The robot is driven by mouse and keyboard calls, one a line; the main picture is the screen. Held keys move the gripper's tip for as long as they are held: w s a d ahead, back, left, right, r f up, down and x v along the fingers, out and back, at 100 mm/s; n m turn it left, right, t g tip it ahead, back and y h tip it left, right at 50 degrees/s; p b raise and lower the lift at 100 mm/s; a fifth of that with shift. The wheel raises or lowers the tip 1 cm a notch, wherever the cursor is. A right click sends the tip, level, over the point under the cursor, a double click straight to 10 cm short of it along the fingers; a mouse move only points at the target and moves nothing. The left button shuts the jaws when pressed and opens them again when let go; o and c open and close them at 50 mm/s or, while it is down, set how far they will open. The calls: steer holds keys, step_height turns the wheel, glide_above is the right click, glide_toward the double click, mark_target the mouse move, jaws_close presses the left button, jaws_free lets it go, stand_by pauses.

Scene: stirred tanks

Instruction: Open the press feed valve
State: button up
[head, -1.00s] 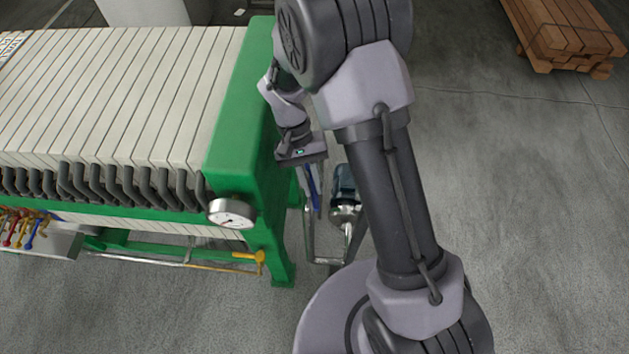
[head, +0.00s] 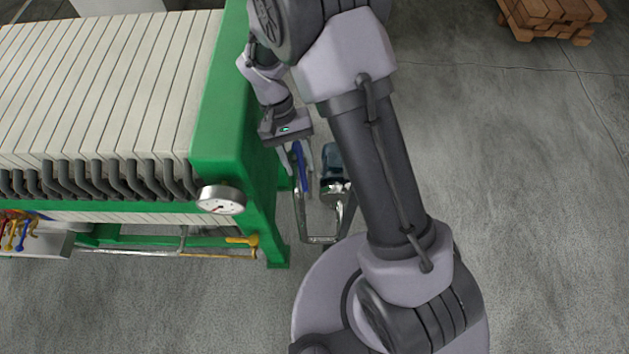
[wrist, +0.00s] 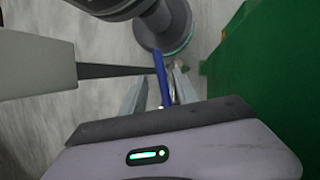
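A blue lever handle (head: 299,166) stands beside the green end frame of the press, below my gripper (head: 296,157) in the head view. I take it for the handle of the press feed valve; the valve body is hidden. In the wrist view, the blue lever (wrist: 161,76) lies between the two fingers of my gripper (wrist: 162,78). The fingers are open, with a gap seen on each side of the lever. I cannot tell whether either finger touches it.
The filter press's green end frame (head: 217,125) stands close to the left of my gripper, with a gauge (head: 220,199) and a yellow handle (head: 243,240). A dark motor (head: 332,163) is just right of the lever. Floor farther right is clear up to the stacked wood (head: 552,14).

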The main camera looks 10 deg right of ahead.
mark_target(300, 169)
step_height(300, 169, up, 3)
steer(key=shift+r+p, duration=0.1)
steer(key=shift+p, duration=0.55)
steer(key=s+d+p, duration=0.1)
steer(key=s+d, duration=0.2)
steer(key=s, duration=1.2)
steer(key=shift+s+r, duration=0.25)
steer(key=shift+s, duration=0.15)
